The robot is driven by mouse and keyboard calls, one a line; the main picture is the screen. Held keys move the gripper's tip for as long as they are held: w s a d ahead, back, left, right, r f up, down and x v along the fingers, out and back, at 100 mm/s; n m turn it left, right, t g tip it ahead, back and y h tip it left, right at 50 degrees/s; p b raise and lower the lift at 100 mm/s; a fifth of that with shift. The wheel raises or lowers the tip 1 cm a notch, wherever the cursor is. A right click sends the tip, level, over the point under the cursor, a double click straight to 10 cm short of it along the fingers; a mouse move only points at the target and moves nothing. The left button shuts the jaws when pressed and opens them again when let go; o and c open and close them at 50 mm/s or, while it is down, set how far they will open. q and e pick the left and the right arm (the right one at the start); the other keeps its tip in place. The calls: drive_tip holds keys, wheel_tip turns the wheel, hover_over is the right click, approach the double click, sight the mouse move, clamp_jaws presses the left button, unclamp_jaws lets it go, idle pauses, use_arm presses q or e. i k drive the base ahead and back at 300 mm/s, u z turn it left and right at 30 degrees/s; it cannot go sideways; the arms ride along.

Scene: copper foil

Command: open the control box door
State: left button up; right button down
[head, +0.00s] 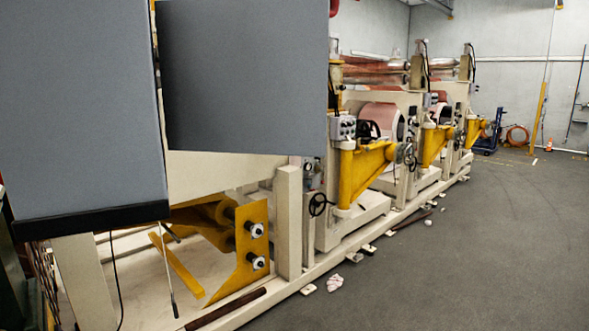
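A large plain grey panel with a black bottom edge (80,110) fills the upper left of the head view, very close. A second flat grey panel (243,78) stands to its right, with its lower edge higher up. A narrow gap with a dark edge lies between them. They look like parts of the control box, but I cannot tell for sure which is the door or how far it stands open. No handle shows on either panel, and their tops are cut off by the frame. Neither of my grippers is in view.
A long cream machine with rollers and yellow brackets (362,172) runs from the lower left to the back. A black handwheel (318,204) sticks out from it. A crumpled pink-white scrap (335,284) lies on the floor. The grey floor (480,240) at the right is mostly clear.

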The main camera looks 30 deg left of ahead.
sight(244, 76)
drive_tip(key=z, duration=0.05)
drive_tip(key=k, duration=0.3)
drive_tip(key=u, duration=0.85)
